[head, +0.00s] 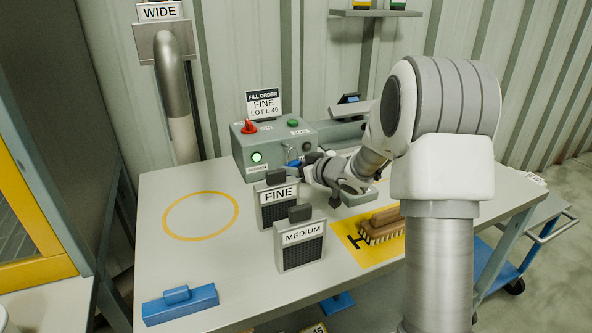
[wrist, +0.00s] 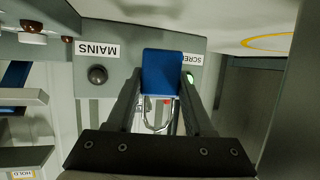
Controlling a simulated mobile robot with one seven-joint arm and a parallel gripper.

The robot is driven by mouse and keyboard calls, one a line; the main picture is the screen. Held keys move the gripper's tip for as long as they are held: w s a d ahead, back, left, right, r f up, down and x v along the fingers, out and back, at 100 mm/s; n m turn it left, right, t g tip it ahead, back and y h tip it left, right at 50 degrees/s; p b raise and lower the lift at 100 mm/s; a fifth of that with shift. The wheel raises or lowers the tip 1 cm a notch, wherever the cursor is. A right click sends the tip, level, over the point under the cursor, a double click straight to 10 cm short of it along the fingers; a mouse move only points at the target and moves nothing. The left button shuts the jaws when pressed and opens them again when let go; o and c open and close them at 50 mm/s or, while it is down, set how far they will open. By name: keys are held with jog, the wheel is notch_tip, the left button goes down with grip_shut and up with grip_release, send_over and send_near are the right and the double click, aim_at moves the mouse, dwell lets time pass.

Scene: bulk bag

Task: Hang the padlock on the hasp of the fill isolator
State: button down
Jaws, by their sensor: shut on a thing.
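My gripper (head: 303,164) is at the front of the grey control box (head: 276,143) at the back of the table. It is shut on the blue padlock (wrist: 162,72), whose metal shackle (wrist: 155,124) shows between the fingers in the wrist view. A bit of the padlock (head: 293,163) also shows in the head view. A red rotary switch (head: 249,127), perhaps the fill isolator, stands on top of the box, left of my gripper. I cannot make out the hasp, or whether the shackle touches anything.
FINE (head: 275,209) and MEDIUM (head: 301,248) screens stand just in front of my gripper. A brush (head: 381,225) lies on a yellow mat at the right. A blue block (head: 180,304) lies front left. The table around the yellow ring (head: 166,217) is clear.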

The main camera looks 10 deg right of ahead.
aim_at(279, 159)
jog(key=shift+w+a+f, duration=0.1)
jog(key=shift+w+a, duration=0.15)
jog(key=shift+w, duration=0.9)
jog(key=shift+w+a+f, duration=0.1)
jog(key=shift+w+a, duration=0.1)
jog(key=shift+w, duration=1)
jog(key=shift+w, duration=0.1)
jog(key=shift+a+f, duration=0.1)
jog(key=shift+f, duration=0.05)
